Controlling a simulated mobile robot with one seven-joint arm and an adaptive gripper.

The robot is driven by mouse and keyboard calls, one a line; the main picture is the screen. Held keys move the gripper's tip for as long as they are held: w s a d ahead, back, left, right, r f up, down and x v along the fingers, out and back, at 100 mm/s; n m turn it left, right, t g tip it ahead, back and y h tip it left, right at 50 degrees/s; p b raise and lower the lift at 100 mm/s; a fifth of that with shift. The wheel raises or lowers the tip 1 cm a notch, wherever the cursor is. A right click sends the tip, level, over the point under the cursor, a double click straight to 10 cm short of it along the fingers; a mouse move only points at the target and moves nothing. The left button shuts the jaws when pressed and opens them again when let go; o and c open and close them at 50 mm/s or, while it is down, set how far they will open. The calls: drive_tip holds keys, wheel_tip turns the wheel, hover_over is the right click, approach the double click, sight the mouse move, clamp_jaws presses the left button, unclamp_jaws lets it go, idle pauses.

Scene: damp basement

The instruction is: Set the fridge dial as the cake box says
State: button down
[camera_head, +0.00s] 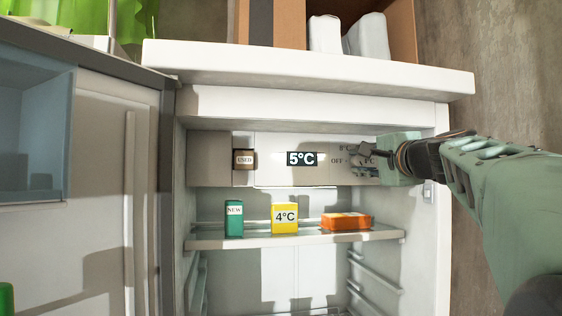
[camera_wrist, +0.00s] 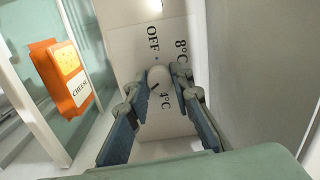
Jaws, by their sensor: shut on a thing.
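The fridge dial is a pale round knob (camera_wrist: 157,76) in the wrist view, with OFF, 8°C and 4°C printed around it. A short dark mark shows on its lower side, near the 4°C print. My gripper (camera_head: 366,158) is shut on the dial, with a finger on each side; the fingers also show in the wrist view (camera_wrist: 160,88). In the head view my gripper hides most of the dial. The display (camera_head: 303,159) reads 5°C. A yellow box (camera_head: 284,217) marked 4°C stands on the shelf; I cannot tell whether it is the cake box.
A teal box (camera_head: 234,218) marked NEW stands left on the shelf (camera_head: 250,241). An orange box (camera_head: 346,221) lies right, reading CHEESE in the wrist view (camera_wrist: 68,78). A brown box (camera_head: 244,159) marked USED sits in the panel recess. The fridge's right wall is close to my gripper.

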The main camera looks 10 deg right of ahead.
drive_tip(key=shift+m, duration=0.3)
drive_tip(key=c, duration=1.7)
unclamp_jaws()
